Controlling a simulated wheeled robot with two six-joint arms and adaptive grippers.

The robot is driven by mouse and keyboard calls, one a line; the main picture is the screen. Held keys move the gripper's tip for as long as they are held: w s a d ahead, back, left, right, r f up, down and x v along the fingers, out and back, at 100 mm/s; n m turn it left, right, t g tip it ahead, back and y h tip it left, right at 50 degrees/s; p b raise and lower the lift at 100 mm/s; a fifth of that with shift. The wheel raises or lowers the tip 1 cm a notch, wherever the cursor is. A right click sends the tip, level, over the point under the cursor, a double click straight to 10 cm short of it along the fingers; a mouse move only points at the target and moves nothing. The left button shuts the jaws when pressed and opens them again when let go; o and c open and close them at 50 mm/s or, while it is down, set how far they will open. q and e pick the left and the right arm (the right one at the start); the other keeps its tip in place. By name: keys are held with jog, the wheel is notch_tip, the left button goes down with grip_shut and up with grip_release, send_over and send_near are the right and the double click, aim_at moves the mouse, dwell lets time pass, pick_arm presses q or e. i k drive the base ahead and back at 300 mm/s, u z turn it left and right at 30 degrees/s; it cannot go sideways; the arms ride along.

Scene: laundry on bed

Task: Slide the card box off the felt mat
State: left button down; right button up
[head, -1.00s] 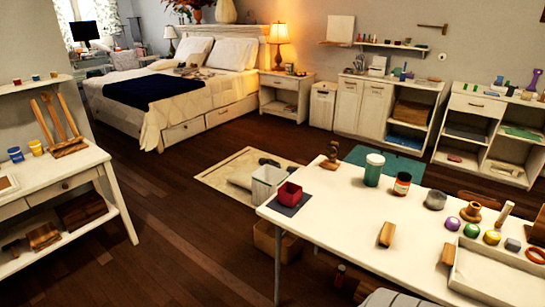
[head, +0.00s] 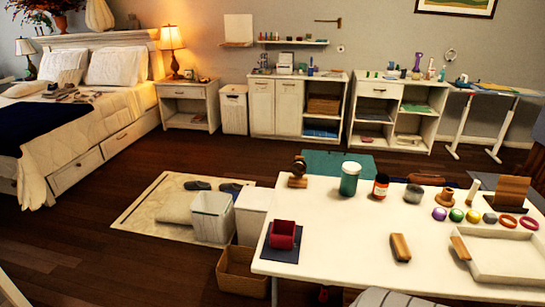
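A small dark red open-topped box (head: 283,236), which looks like the card box, sits upright on a dark grey-blue mat (head: 279,256). The mat lies at the left front corner of the white table (head: 345,235). The box stands inside the mat's outline, with bare mat showing mostly in front of it. Neither of my grippers is in view.
A cardboard box (head: 240,272) and a white bin (head: 211,217) stand on the floor left of the table.

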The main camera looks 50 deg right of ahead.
aim_at(282, 233)
jog(key=z, duration=0.65)
jog(key=i, duration=0.8)
jog(key=z, duration=0.85)
